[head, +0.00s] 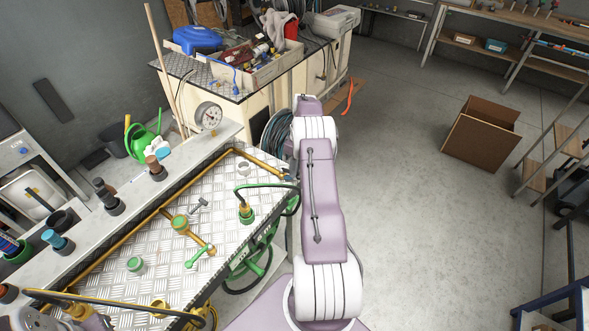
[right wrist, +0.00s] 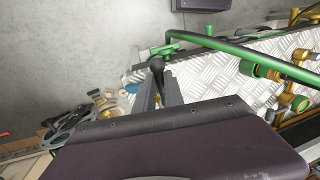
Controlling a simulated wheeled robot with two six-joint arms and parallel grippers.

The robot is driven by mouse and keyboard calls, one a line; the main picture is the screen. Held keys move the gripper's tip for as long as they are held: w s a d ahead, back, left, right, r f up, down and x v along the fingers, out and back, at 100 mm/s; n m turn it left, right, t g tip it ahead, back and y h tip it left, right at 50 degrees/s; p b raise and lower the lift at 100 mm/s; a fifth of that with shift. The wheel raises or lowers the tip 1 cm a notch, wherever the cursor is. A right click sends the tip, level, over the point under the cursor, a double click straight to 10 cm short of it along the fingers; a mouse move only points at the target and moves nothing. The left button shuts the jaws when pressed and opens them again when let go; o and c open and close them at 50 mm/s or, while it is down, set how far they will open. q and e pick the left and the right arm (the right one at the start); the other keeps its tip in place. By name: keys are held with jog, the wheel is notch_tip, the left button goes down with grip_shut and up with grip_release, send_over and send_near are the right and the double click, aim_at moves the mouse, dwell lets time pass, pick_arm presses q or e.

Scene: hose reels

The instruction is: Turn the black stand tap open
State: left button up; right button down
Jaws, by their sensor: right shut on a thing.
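In the right wrist view my right gripper (right wrist: 160,92) has its two grey fingers closed around a black handle (right wrist: 157,66), which I take for the black stand tap. A green fitting shows just beyond the handle. In the head view my right arm reaches up along the right side of the metal bench and hides the gripper's fingertips and the tap. How far the tap is turned cannot be told. My left gripper is not clearly seen.
The chequered metal bench (head: 215,178) carries brass pipes, green fittings and a black hose. A green tube (right wrist: 245,52) crosses close to the gripper. A gauge (head: 208,115) stands behind. A cardboard box (head: 482,133) is on the floor at right, with clear floor between.

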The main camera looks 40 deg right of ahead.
jog(key=shift+s, duration=0.2)
jog(key=c, duration=1.4)
grip_release()
jog(key=shift+d, duration=0.1)
jog(key=shift+c, duration=0.2)
jog(key=shift+s, duration=0.15)
jog(key=shift+r, duration=0.1)
notch_tip(320, 180, up, 9)
jog(key=d, duration=0.2)
jog(key=shift+w, duration=0.2)
jog(key=shift+a, duration=0.1)
